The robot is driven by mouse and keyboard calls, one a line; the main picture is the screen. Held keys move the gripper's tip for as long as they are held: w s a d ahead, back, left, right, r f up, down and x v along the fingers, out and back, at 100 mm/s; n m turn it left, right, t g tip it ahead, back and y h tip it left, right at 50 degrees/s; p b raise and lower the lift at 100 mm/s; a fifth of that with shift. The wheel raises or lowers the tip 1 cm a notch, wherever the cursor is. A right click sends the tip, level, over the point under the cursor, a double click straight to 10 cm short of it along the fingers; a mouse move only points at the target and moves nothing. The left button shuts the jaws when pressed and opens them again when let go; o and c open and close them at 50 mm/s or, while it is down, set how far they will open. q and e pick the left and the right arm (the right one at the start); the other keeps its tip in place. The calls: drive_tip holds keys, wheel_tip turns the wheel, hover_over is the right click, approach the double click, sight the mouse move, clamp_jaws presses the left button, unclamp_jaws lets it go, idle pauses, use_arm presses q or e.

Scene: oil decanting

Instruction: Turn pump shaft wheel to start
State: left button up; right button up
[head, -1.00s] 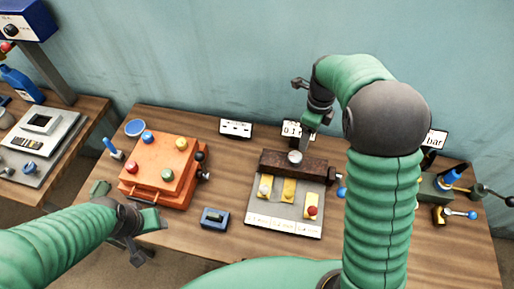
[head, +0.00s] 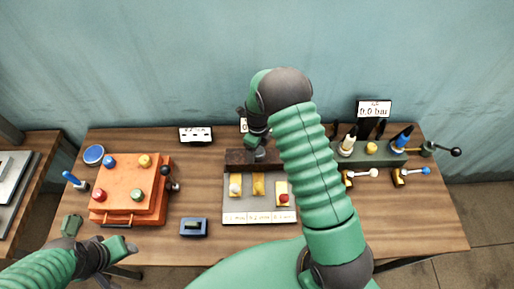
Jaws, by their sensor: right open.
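A display (head: 374,110) behind reads 0.0 bar. My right gripper (head: 257,145) is open above the brown block at the table's middle, well left of the crank. Its arm partly hides it. My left gripper (head: 98,232) is open at the lower left, in front of the orange box, apart from the crank.
The orange box (head: 128,190) with coloured knobs stands at the left. A brown block (head: 237,157) and grey plate (head: 247,208) with yellow switches are central. Two valve levers (head: 361,176) stick out before the green block. The right front table is clear.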

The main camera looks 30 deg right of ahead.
drive_tip(key=shift+f, duration=0.25)
drive_tip(key=shift+c, duration=0.4)
drive_tip(key=c, duration=1.3)
